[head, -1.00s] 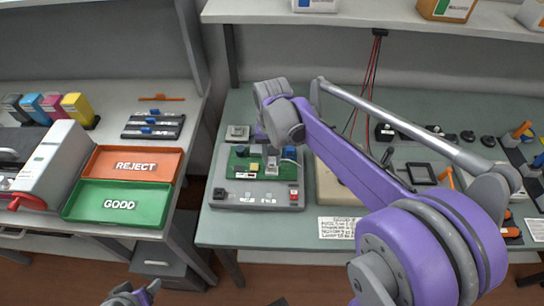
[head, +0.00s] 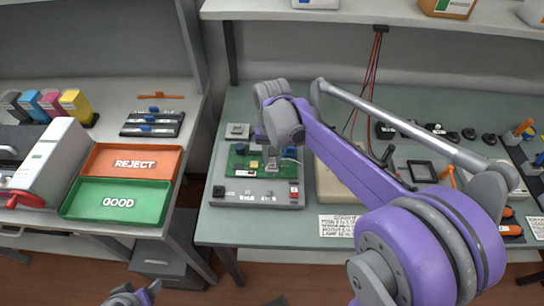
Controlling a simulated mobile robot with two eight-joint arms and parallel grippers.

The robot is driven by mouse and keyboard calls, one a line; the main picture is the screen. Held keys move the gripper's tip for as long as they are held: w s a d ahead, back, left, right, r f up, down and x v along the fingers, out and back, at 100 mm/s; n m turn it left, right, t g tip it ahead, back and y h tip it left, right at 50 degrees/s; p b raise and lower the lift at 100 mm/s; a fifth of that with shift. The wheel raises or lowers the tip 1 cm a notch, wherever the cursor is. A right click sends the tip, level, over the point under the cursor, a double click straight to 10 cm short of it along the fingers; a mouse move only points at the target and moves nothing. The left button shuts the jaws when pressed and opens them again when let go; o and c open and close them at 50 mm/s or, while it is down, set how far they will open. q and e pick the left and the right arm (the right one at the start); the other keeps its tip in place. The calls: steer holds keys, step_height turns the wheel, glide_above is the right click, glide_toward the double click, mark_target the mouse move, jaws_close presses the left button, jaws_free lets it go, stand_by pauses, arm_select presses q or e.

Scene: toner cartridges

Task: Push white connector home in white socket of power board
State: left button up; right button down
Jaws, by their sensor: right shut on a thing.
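The power board (head: 237,164) is a green circuit board on a grey test fixture (head: 238,197). My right arm reaches over it from the right, with the wrist above the board's back edge. My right gripper (head: 273,166) points down at the right half of the board. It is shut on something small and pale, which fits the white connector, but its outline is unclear. A pale strip beside the fingers may be its lead. The white socket is hidden or too small to pick out, so I cannot tell how the connector sits. My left gripper (head: 132,298) shows only partly at the bottom edge.
An orange REJECT tray (head: 101,158) and a green GOOD tray (head: 90,210) lie on the left table. A beige block (head: 332,184) stands right of the fixture, under my arm. A printed card (head: 338,228) lies at the bench's front.

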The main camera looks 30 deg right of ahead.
steer(key=shift+f, duration=0.15)
steer(key=c, duration=0.6)
jaws_free()
step_height(320, 180, up, 11)
steer(key=shift+p, duration=0.4)
steer(key=shift+f, duration=0.1)
